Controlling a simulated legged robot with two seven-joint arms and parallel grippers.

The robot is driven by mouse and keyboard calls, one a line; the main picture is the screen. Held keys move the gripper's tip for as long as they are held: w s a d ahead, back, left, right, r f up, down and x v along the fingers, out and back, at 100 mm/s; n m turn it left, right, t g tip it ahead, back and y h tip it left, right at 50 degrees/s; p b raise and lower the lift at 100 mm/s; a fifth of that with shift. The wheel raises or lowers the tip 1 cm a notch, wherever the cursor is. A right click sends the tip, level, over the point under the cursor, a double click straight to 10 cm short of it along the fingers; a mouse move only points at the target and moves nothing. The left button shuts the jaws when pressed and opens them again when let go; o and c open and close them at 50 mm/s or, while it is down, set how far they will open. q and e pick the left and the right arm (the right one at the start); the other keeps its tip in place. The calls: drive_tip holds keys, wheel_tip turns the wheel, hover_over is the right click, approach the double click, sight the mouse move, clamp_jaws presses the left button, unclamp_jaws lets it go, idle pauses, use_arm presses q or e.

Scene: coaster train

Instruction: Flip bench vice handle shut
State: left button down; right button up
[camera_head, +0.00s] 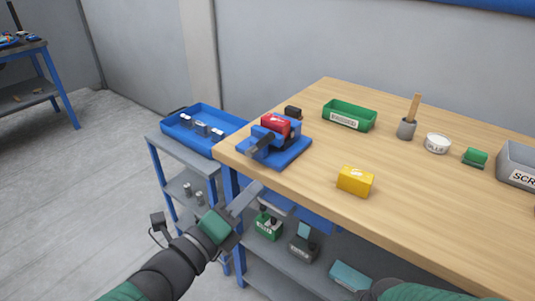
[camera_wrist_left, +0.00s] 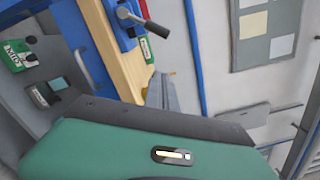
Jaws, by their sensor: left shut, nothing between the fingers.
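The bench vice (camera_head: 275,125) is blue with a red top and sits on a blue base plate (camera_head: 294,153) at the left corner of the wooden table. Its handle, a grey lever with a black end (camera_wrist_left: 157,29), shows at the top of the left wrist view, sticking out from the vice. My left gripper (camera_head: 256,190) is below and in front of the vice, beside the table's edge, apart from the handle. It is shut and empty. Its grey fingers (camera_wrist_left: 164,93) also show in the left wrist view. My right gripper is out of view.
A yellow block (camera_head: 355,181) lies to the right of the vice, with a green bin (camera_head: 349,114) behind. A blue tray (camera_head: 176,124) stands on a lower cart at left. The table edge (camera_head: 300,197) runs close to my left gripper.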

sight(262, 143)
use_arm(q)
drive_tip(key=w+d+r+p, duration=0.2)
drive_tip(key=w+d+p, duration=0.1)
drive_tip(key=w+p, duration=0.7)
drive_tip(key=shift+w+d, duration=0.35)
drive_tip(key=shift+w, duration=0.15)
drive_tip(key=shift+d+r, duration=0.1)
